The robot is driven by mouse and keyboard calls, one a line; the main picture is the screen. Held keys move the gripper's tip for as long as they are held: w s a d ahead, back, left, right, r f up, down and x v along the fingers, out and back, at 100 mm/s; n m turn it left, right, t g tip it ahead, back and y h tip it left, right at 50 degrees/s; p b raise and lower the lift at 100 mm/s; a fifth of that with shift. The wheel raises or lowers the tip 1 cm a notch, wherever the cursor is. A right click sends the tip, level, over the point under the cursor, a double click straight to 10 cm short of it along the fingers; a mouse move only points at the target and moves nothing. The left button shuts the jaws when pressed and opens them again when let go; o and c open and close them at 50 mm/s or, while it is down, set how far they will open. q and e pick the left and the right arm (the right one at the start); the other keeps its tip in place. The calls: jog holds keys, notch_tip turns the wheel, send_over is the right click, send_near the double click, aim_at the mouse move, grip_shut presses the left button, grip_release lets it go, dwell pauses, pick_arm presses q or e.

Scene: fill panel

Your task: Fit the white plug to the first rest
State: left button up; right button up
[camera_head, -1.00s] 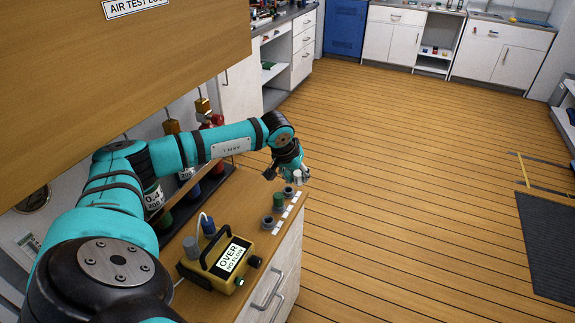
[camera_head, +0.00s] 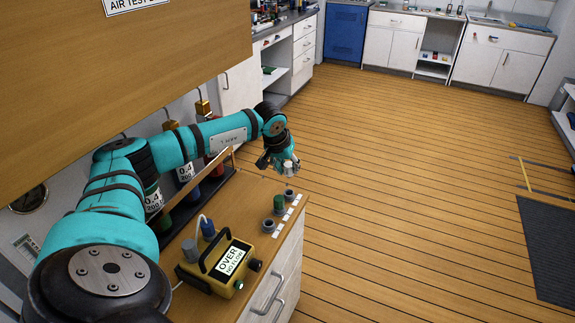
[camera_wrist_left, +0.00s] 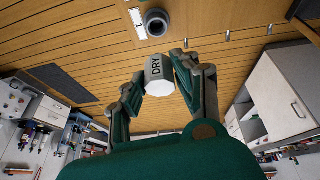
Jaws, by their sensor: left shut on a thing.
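My left gripper (camera_head: 277,163) is shut on the white plug (camera_head: 288,167), above the far end of the bench top. In the left wrist view the white plug (camera_wrist_left: 158,76), marked DRY, sits between the fingers of the left gripper (camera_wrist_left: 160,80). A dark round rest (camera_wrist_left: 155,22) with an open middle lies beyond the plug, apart from it, beside a white label that appears to read 1. In the head view this far rest (camera_head: 290,195) is below the plug. My right gripper is not in view.
A green plug (camera_head: 279,204) stands in the middle rest; a nearer dark rest (camera_head: 268,223) is beside it. A yellow meter (camera_head: 222,265) reading OVER stands nearer on the bench. Gas cylinders stand at the left under an overhanging wooden panel (camera_head: 120,60).

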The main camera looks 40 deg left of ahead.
aim_at(286, 175)
pick_arm(q)
jog(key=shift+f+b, duration=1.6)
jog(key=shift+f, duration=0.9)
jog(key=shift+f+b, duration=1.1)
jog(key=shift+f, duration=0.35)
jog(key=o, duration=1.1)
jog(key=shift+r, duration=0.1)
jog(key=v, duration=1.2)
